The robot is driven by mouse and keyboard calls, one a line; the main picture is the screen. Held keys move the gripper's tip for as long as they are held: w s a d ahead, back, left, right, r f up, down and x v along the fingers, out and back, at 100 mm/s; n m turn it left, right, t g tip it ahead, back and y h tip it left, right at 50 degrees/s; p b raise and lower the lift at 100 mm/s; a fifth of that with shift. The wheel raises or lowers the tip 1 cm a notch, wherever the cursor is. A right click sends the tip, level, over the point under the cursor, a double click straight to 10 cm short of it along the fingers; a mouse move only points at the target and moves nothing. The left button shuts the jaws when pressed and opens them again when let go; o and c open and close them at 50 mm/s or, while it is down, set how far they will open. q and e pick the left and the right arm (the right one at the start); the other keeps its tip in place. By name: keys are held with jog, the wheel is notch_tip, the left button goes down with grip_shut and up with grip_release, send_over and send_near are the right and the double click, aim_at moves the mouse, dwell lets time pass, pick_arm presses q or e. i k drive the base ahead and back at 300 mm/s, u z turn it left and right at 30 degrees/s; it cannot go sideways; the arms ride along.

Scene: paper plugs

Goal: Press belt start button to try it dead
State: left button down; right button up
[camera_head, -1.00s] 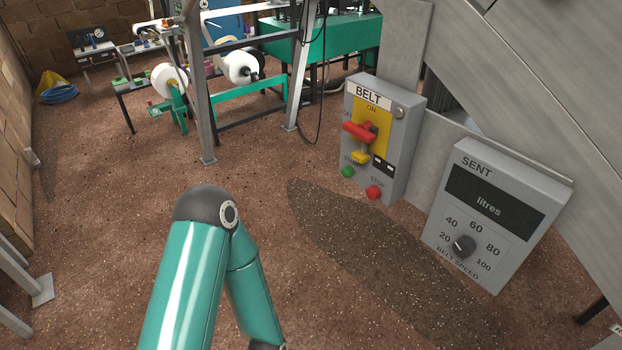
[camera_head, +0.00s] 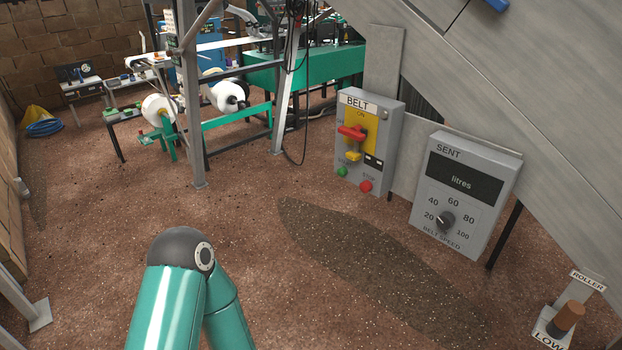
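The belt control box (camera_head: 388,160) is grey, labelled BELT, and stands right of centre in the head view. It bears a red switch handle (camera_head: 352,132) on a yellow plate (camera_head: 369,137), with a yellow piece (camera_head: 353,156) below the handle. The green start button (camera_head: 342,172) is at the box's lower left; its label is hard to read. The red stop button (camera_head: 366,186) is at its lower right. One teal arm of mine shows at the bottom left, well apart from the box. Neither of my grippers is in view.
A grey SENT box (camera_head: 489,222) with a dark litres display and a belt speed knob (camera_head: 446,220) stands right of the belt box. A ROLLER lever (camera_head: 567,318) is at the lower right. Teal machines (camera_head: 306,70) stand behind. The brown floor (camera_head: 130,210) before the boxes is clear.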

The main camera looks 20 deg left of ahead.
aim_at(341, 171)
jog(key=z, duration=0.2)
jog(key=i, duration=0.85)
jog(key=u, duration=0.15)
jog(key=k, duration=0.9)
jog(key=z, duration=0.15)
jog(key=i, duration=0.95)
jog(key=u, duration=0.1)
